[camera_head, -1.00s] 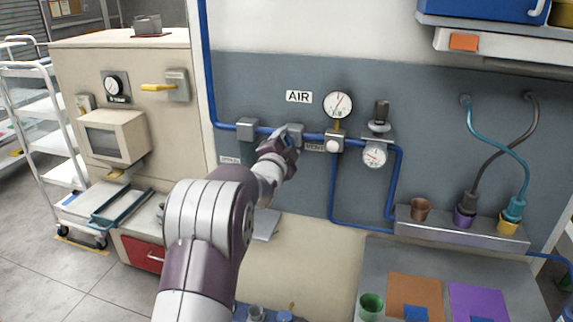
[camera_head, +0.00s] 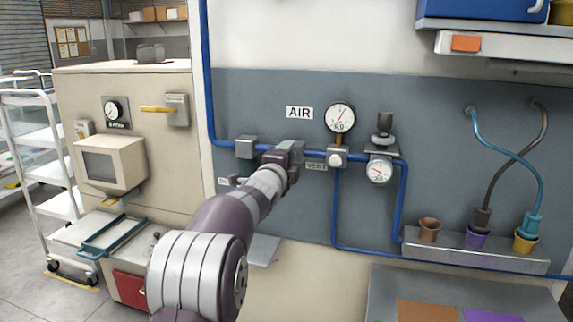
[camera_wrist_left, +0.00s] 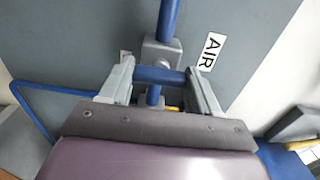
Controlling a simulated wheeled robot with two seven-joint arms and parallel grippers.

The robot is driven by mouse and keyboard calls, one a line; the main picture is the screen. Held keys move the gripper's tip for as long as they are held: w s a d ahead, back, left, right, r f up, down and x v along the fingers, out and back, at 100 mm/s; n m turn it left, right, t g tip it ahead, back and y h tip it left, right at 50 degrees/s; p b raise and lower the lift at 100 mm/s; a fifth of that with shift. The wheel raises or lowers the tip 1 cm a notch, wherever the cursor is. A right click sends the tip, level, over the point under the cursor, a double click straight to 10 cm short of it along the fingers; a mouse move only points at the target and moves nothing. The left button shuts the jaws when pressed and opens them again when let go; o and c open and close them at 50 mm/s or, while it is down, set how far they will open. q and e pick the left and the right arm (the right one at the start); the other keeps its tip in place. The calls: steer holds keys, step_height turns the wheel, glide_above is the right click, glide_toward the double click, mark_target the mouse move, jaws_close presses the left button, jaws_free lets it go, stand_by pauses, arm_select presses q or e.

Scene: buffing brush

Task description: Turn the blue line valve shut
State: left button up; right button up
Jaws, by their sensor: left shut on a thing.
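The blue air line (camera_head: 222,143) runs along the grey wall panel below the AIR sign (camera_head: 299,113). My left gripper (camera_head: 288,152) is at the line's valve, just below the sign, and hides most of it in the head view. In the left wrist view, the gripper (camera_wrist_left: 160,80) has a finger at each end of a short blue handle (camera_wrist_left: 160,75) and is shut on it. The handle lies across the blue pipe (camera_wrist_left: 168,18), in front of a grey valve block (camera_wrist_left: 161,52). My right gripper is not in view.
A pressure gauge (camera_head: 340,118) stands close right of the gripper, above a VENT label (camera_head: 316,166). A regulator (camera_head: 381,150) is farther right. A grey fitting (camera_head: 245,147) is on the pipe to the left. A beige cabinet (camera_head: 140,190) stands at left.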

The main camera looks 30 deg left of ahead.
arm_select(q)
steer(key=shift+d+f, duration=0.1)
steer(key=shift+f, duration=0.3)
steer(key=o, duration=1.1)
steer(key=shift+c, duration=0.2)
steer(key=shift+d+r, duration=0.1)
steer(key=shift+r, duration=0.2)
steer(key=b+v, duration=0.2)
steer(key=v, duration=1)
steer(key=shift+s+b, duration=0.35)
steer(key=shift+s, duration=0.05)
